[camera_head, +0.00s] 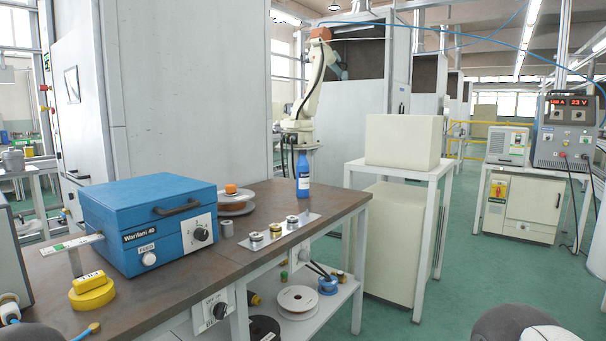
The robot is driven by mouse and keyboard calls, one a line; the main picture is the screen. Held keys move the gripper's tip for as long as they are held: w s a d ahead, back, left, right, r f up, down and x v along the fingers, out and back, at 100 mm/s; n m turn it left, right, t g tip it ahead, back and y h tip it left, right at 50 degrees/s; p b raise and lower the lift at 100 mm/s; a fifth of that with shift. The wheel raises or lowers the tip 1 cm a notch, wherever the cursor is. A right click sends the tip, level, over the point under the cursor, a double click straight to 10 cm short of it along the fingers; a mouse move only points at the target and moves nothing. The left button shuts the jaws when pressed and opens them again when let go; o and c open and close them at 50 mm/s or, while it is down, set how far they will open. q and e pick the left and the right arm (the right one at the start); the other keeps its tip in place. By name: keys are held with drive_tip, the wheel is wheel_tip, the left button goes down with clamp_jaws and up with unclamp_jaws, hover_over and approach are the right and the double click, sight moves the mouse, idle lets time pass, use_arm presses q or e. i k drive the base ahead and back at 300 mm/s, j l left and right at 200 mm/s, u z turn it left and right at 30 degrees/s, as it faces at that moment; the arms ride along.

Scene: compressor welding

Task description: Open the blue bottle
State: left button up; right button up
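The blue bottle (303,179) stands upright near the far right end of the brown workbench (345,204). It has a narrow blue top and a small pale label low on its body. The top appears to be on the bottle, but it is too small to make out clearly. Neither of my grippers can be made out. Only dark rounded parts, likely of my arms, show at the bottom left and bottom right edges, far from the bottle.
A large blue box (150,222) with a handle and dial stands on the bench's left. A metal plate with several small round parts (274,232) lies in front of the bottle. Orange and grey discs (236,203) sit left of it. A cream box (403,141) stands on a white table to the right.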

sight(302, 165)
drive_tip(key=i+l+u, duration=0.55)
drive_tip(key=l+u, duration=0.15)
drive_tip(key=l, duration=0.15)
drive_tip(key=i+l+u, duration=0.2)
drive_tip(key=l, duration=0.15)
drive_tip(key=l+u, duration=0.25)
drive_tip(key=i+l, duration=0.05)
drive_tip(key=l, duration=0.05)
